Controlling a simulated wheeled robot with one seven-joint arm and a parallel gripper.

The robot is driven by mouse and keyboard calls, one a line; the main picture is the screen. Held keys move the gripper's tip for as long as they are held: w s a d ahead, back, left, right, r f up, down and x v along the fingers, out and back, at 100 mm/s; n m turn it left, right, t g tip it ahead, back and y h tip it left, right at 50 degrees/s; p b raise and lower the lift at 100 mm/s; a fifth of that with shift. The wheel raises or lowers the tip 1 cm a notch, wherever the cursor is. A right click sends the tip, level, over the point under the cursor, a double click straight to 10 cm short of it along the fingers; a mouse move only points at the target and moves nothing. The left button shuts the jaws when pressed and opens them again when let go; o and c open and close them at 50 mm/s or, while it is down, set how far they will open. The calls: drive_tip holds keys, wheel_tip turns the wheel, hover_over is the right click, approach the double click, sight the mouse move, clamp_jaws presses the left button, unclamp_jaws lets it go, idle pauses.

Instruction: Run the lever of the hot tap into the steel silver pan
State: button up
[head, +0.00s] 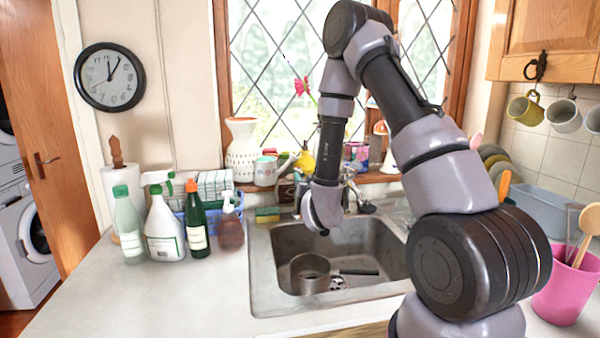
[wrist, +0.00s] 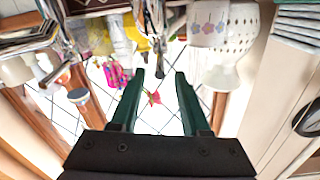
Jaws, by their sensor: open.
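The steel silver pan (head: 310,277) sits in the left part of the sink basin (head: 386,240), its dark handle pointing right. The chrome tap (head: 362,200) stands at the back of the sink, partly hidden by my arm. Chrome tap parts also show at the upper left of the wrist view (wrist: 62,38); which lever is the hot one I cannot tell. My gripper (wrist: 160,74) is open and empty, with its dark green fingers apart towards the window. In the head view its fingers are hidden behind my wrist, over the back left of the sink.
A white vase (head: 243,150), a floral mug (head: 265,171) and other pots line the windowsill. A pink pot (head: 565,290) is at right. The left front counter (head: 175,295) is clear.

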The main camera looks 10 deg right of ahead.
sight(300, 169)
drive_tip(key=w, duration=0.7)
drive_tip(key=shift+w+d, duration=0.1)
drive_tip(key=shift+w, duration=0.2)
clamp_jaws()
drive_tip(key=shift+s, duration=0.1)
drive_tip(key=shift+r, duration=0.2)
idle(0.7)
